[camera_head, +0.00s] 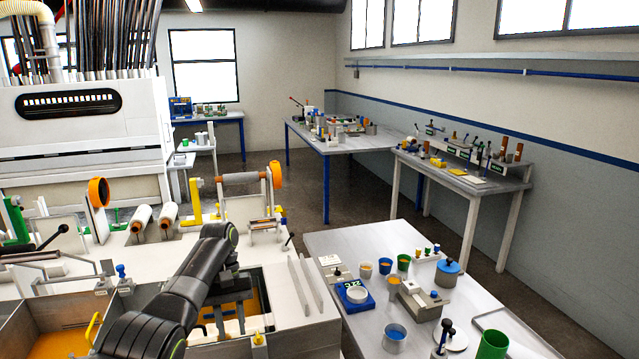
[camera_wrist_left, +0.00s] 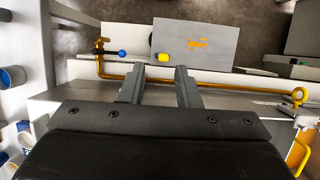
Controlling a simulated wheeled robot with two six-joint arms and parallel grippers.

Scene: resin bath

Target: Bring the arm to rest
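My left arm comes in from the bottom left of the head view, and its dark wrist hangs over an open bath (camera_head: 290,290) with orange-brown liquid. My left gripper (camera_head: 231,320) points down there, partly hidden by the arm. In the left wrist view the two fingers of the left gripper (camera_wrist_left: 160,72) stand apart with nothing between them. My right gripper is not in view.
White rollers (camera_head: 141,217) and an orange ring (camera_head: 98,192) stand behind the arm. Floor (camera_head: 355,190) shows between the back tables.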

